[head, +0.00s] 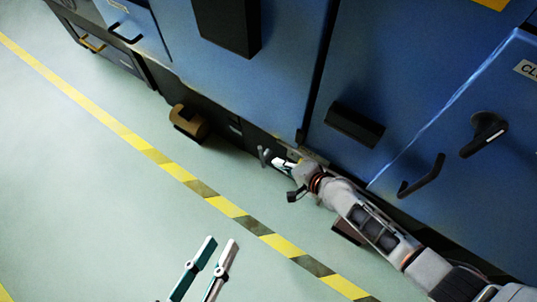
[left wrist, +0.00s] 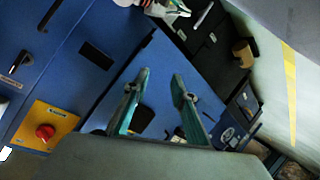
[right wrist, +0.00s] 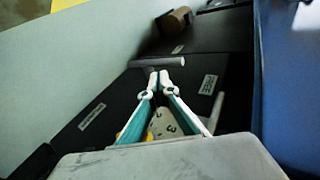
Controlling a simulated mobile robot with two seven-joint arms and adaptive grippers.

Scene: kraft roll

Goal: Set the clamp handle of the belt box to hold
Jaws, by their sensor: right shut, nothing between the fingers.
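The belt box (right wrist: 110,95) appears to be the dark, low unit with white labels beneath my right gripper in the right wrist view. A grey bar-shaped handle (right wrist: 172,61), which looks like the clamp handle, lies just beyond the fingertips; it also shows in the head view (head: 263,156). My right gripper (right wrist: 159,76) is shut and empty, close to the handle; I cannot tell whether they touch. In the head view my right gripper (head: 281,163) is low against the cabinet base. My left gripper (head: 219,247) is open and empty over the floor.
Blue cabinets (head: 260,75) with black handles fill the upper right. A brown roll (head: 188,122) sits low at the cabinet base. A yellow-black floor stripe (head: 170,168) crosses open floor. A red knob on a yellow plate (left wrist: 45,132) shows in the left wrist view.

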